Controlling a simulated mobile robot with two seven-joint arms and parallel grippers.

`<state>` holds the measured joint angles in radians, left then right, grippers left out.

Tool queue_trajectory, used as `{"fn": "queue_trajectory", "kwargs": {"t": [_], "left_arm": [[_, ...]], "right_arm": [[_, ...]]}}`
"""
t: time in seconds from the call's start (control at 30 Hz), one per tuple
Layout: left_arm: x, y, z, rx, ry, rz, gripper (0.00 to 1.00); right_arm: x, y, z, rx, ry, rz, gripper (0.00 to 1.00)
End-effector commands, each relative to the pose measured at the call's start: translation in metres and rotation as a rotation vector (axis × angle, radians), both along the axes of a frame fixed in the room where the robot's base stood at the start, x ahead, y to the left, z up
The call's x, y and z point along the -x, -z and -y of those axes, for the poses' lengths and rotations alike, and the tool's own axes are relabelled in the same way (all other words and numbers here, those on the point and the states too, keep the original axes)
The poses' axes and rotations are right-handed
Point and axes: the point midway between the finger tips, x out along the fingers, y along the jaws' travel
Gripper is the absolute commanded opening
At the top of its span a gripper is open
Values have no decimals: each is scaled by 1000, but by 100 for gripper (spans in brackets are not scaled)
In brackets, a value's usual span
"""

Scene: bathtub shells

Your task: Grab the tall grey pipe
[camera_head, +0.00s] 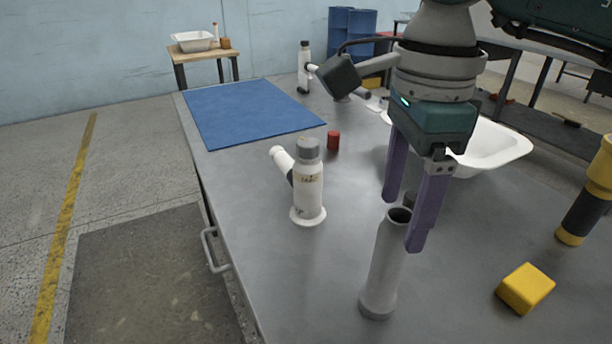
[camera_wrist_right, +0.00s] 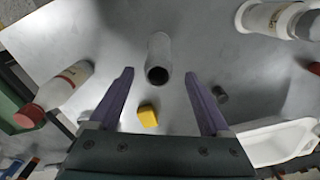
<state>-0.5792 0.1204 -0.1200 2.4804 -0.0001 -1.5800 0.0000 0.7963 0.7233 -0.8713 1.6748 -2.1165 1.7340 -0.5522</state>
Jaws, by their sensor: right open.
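The tall grey pipe (camera_head: 384,268) stands upright on the metal table in the head view, its dark open top facing up. In the right wrist view the pipe (camera_wrist_right: 159,50) lies ahead, roughly centred between the fingers. My right gripper (camera_head: 405,222) points down with its purple fingers apart at the pipe's top. One finger overlaps the pipe's upper right edge in the picture; I cannot tell whether they touch. The open gripper (camera_wrist_right: 159,75) holds nothing in the wrist view. My left gripper is not in view.
A yellow block (camera_head: 525,288) and a yellow-black cylinder (camera_head: 583,208) are to the right. A white tub (camera_head: 495,148) sits behind the gripper. A blue mat (camera_head: 250,112) and red cylinder (camera_head: 333,140) lie farther back.

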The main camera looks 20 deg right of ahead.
Motion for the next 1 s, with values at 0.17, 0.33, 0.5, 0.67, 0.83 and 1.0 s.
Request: {"fn": "queue_trajectory", "kwargs": {"t": [0.17,0.33,0.5,0.67,0.83,1.0], "left_arm": [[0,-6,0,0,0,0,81],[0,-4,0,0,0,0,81],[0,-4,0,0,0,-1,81],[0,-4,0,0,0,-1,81],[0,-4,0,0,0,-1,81],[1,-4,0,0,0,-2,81]], "right_arm": [[3,26,-3,-3,0,-5,81],[3,48,-3,-3,0,-2,81],[2,51,-3,-3,-1,0,81],[2,51,-3,-3,-1,0,73],[2,50,-3,-3,-1,0,54],[2,50,-3,-3,-1,0,35]]}}
